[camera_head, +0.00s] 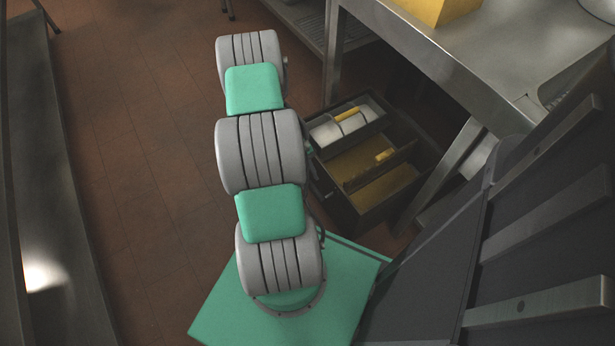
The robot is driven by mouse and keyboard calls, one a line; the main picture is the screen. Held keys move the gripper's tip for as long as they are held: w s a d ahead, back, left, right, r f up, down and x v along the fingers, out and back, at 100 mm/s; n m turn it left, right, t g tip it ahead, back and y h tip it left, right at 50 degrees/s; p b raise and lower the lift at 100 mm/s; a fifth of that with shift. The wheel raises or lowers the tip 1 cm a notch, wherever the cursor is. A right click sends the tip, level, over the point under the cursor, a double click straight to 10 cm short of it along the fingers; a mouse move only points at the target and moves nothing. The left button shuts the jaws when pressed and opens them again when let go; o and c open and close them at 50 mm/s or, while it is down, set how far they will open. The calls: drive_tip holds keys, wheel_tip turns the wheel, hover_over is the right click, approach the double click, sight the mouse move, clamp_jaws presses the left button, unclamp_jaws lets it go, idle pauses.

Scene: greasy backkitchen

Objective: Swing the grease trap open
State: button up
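A dark open-topped box (345,213) stands on the floor right of my arm, under the steel table. It may be the grease trap, but I cannot tell for sure. Its inside is split into compartments. The far one holds whitish rounded things with a yellow bar (347,114) across them. The nearer ones have a yellow-brown inside, with a small yellow piece (384,155) on a divider. I cannot make out a lid or hinge. My grey and green arm covers the box's left side. My gripper is not visible in the head view.
A steel table (470,55) with a yellow object (437,8) stands at the upper right. Dark panels with metal bars (540,300) fill the lower right. A long steel counter (45,200) runs along the left. The reddish tiled floor (145,130) between is clear.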

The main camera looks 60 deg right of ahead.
drive_tip(key=shift+o, duration=0.3)
drive_tip(key=p+v, duration=0.2)
drive_tip(key=v, duration=0.5)
drive_tip(key=shift+r, duration=0.4)
drive_tip(key=shift+w, duration=0.1)
